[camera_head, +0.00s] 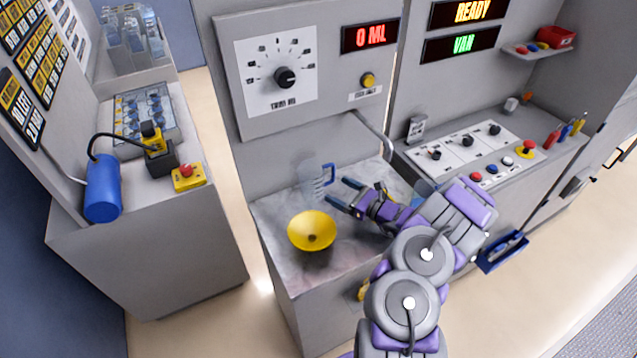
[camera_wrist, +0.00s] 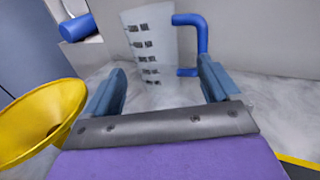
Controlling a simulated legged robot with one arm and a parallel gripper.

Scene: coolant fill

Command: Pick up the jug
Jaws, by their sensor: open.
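The jug (camera_wrist: 150,48) is clear, with dark graduation marks and a blue handle (camera_wrist: 189,45) on its right side in the wrist view. In the head view the jug (camera_head: 309,180) stands at the back of the marbled counter, its blue handle (camera_head: 323,175) facing my gripper. My gripper (camera_head: 340,191) is open and empty, just in front of the jug and low over the counter. In the wrist view my gripper's fingers (camera_wrist: 162,88) sit either side of the lower jug, with the jug beyond the fingertips. Whether they touch it I cannot tell.
A yellow funnel (camera_head: 312,231) stands at the counter's front left, close to my gripper's left in the wrist view (camera_wrist: 40,115). A wall panel with a dial (camera_head: 285,78) and a pipe (camera_head: 372,135) is above the counter. A control console (camera_head: 470,150) is at right.

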